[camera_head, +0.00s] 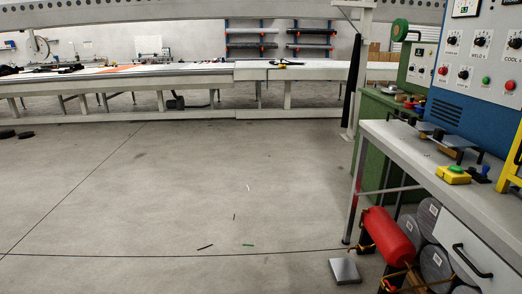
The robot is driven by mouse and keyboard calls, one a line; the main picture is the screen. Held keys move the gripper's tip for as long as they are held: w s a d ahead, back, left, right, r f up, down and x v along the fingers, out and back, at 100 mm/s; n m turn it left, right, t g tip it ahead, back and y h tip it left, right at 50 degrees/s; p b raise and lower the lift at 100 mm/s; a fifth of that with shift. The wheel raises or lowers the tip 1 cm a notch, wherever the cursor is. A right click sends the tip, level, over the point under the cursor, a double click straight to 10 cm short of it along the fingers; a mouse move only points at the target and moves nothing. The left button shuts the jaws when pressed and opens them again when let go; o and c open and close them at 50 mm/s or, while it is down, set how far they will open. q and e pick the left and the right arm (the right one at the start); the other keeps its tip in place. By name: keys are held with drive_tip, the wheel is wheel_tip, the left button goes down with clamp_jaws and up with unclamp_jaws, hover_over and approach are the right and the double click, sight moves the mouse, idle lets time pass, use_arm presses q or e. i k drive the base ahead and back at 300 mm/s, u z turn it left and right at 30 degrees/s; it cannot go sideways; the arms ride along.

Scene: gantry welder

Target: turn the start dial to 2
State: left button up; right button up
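A blue control cabinet (445,103) with a pale panel (493,62) stands at the upper right, cut off by the frame edge. The panel's upper row has black dials: a left one (452,40) whose label is too small to read, one labelled WELD (480,42), and one labelled COOL (515,43). Another black dial (463,74) sits in the lower row. I cannot tell for sure which is the start dial, nor the number any dial points to. Neither of my grippers is in view.
A grey workbench (400,142) with a yellow button box (453,175) stands before the cabinet. Below are a red cylinder (388,235), grey spools (430,217) and a metal block (344,271). A green machine (377,130) stands behind. The floor (180,190) at left is mostly clear.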

sight(464, 74)
drive_tip(key=u, duration=0.45)
drive_tip(key=i, duration=2.45)
drive_tip(key=z, duration=0.8)
drive_tip(key=i, duration=1.75)
drive_tip(key=z, duration=1.3)
